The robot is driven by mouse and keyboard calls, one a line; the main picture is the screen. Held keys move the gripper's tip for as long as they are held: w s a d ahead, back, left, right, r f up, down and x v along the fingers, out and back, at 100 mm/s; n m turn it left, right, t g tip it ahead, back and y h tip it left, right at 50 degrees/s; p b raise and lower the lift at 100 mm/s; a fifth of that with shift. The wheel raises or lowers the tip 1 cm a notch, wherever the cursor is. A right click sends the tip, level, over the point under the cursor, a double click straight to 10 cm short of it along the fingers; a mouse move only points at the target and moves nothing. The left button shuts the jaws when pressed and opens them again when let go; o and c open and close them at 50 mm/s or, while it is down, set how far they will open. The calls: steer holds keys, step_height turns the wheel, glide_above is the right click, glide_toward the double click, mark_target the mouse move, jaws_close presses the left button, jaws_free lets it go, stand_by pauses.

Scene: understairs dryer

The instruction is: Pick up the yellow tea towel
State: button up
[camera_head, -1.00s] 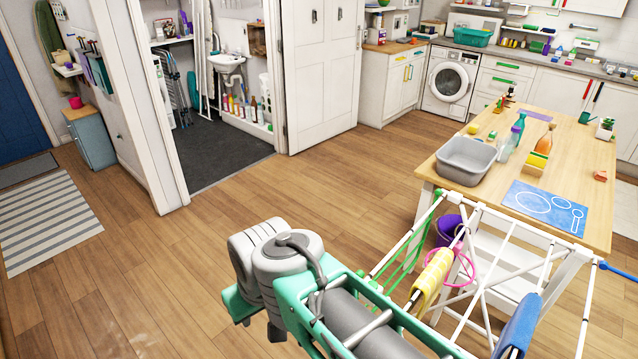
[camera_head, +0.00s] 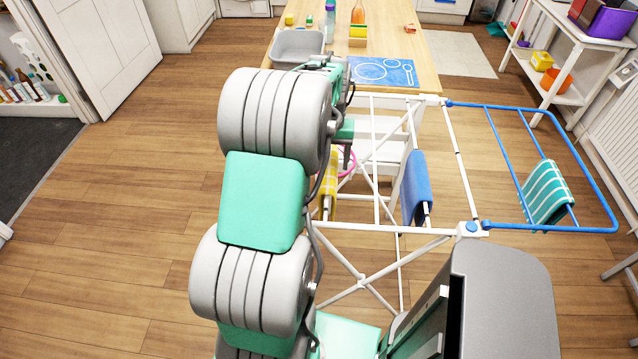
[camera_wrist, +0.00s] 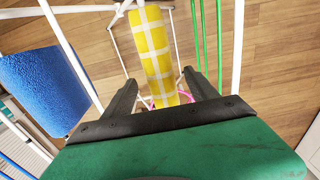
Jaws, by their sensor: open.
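The yellow tea towel (camera_wrist: 155,50), with a pale check, hangs over a bar of the white drying rack. In the head view the towel (camera_head: 329,183) is partly hidden behind my arm. In the wrist view my gripper (camera_wrist: 157,80) is open, with one dark finger on each side of the towel's lower part. The fingers look apart from the cloth; I cannot tell how deep it lies between them. In the head view the gripper is mostly hidden by my arm.
A blue towel (camera_head: 416,188) hangs on the rack (camera_head: 450,150), also left in the wrist view (camera_wrist: 45,85). A striped teal towel (camera_head: 547,192) hangs on the blue side wing (camera_head: 598,170). The wooden table (camera_head: 440,75) with a grey basin (camera_head: 297,46) stands behind. Floor at left is clear.

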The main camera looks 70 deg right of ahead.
steer(key=f, duration=0.2)
steer(key=f+p, duration=0.1)
steer(key=f, duration=0.4)
steer(key=shift+a+p, duration=0.25)
steer(key=shift+p, duration=0.1)
jaws_close()
